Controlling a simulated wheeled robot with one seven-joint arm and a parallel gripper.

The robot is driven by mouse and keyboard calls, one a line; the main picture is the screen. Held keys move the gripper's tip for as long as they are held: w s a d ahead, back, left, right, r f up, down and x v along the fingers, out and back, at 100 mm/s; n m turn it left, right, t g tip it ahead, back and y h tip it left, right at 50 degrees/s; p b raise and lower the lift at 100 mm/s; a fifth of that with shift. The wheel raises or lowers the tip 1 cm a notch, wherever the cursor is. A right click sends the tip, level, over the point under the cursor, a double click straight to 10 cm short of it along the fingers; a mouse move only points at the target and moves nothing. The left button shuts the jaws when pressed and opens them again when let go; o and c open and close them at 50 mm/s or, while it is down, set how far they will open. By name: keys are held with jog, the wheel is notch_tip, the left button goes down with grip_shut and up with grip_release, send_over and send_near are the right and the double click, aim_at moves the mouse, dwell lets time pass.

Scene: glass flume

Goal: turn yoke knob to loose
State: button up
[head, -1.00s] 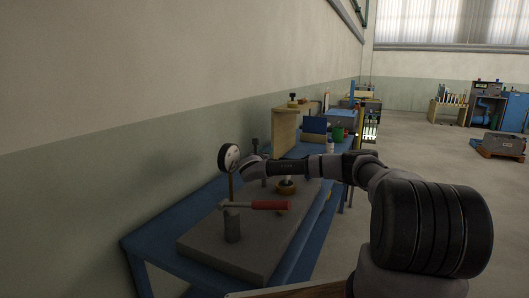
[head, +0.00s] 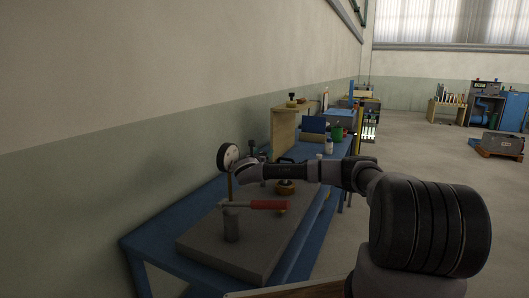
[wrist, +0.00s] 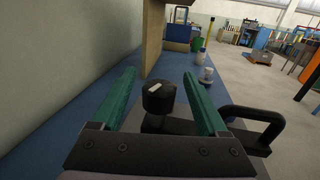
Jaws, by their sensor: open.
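In the wrist view a black round knob (wrist: 158,97) with a white mark on its top stands upright on a dark post; I take it for the yoke knob. My gripper (wrist: 159,74) has its two green fingers apart, one on each side of the knob, with a visible gap on both sides. Whether the fingers are level with the knob or above it is hard to tell. In the head view my arm hides most of this area, and the fingers cannot be made out clearly.
A black handle (wrist: 262,122) stands close right of my gripper. A dial gauge (head: 228,157) and a red-handled tool (head: 265,204) stand on the grey plate (head: 200,243) on the blue bench. A wooden upright board (head: 285,131) and bottles stand beyond.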

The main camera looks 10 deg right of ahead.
jog(key=v, duration=0.8)
jog(key=shift+d, duration=0.1)
